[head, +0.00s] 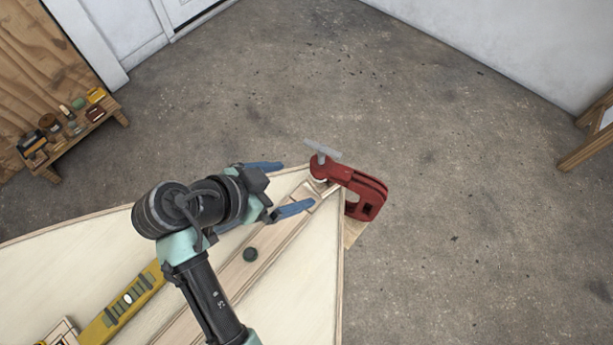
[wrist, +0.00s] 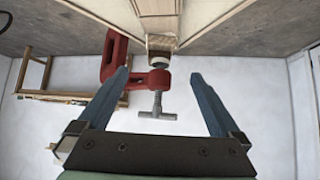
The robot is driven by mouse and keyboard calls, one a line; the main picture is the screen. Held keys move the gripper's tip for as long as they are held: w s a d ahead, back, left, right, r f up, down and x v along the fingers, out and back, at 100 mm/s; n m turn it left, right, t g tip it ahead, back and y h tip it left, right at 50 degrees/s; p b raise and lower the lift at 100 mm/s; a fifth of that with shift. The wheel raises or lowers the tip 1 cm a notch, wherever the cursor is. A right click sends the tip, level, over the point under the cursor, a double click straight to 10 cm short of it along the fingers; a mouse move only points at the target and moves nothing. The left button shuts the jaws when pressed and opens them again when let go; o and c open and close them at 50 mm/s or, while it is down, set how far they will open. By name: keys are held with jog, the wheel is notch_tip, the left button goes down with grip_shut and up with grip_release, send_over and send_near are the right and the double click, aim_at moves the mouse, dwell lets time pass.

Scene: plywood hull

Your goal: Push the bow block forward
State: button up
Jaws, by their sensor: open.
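A small pale wooden block sits at the pointed bow tip of the plywood hull (head: 295,270); I take it to be the bow block (head: 318,189). In the wrist view the block (wrist: 161,42) shows at top centre. A red C-clamp (head: 366,197) with a grey T-handle grips the bow there, and its screw end lies close to the block. My gripper (head: 296,185) is open, its two blue fingers spread and pointing toward the bow. In the wrist view the clamp's screw and T-handle (wrist: 157,107) appear between the fingers, with nothing held. Contact with the block cannot be told.
A yellow spirit level (head: 122,305) lies on the hull at lower left, and a dark round knob (head: 250,254) is on the centre strip. A low wooden shelf (head: 75,137) with small items stands at far left. The concrete floor beyond the bow is clear.

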aim_at(315, 180)
jog(key=x, duration=1.1)
jog(key=shift+d, duration=0.1)
jog(key=c, duration=1.3)
jog(key=o, duration=1.3)
jog(key=v, duration=1.3)
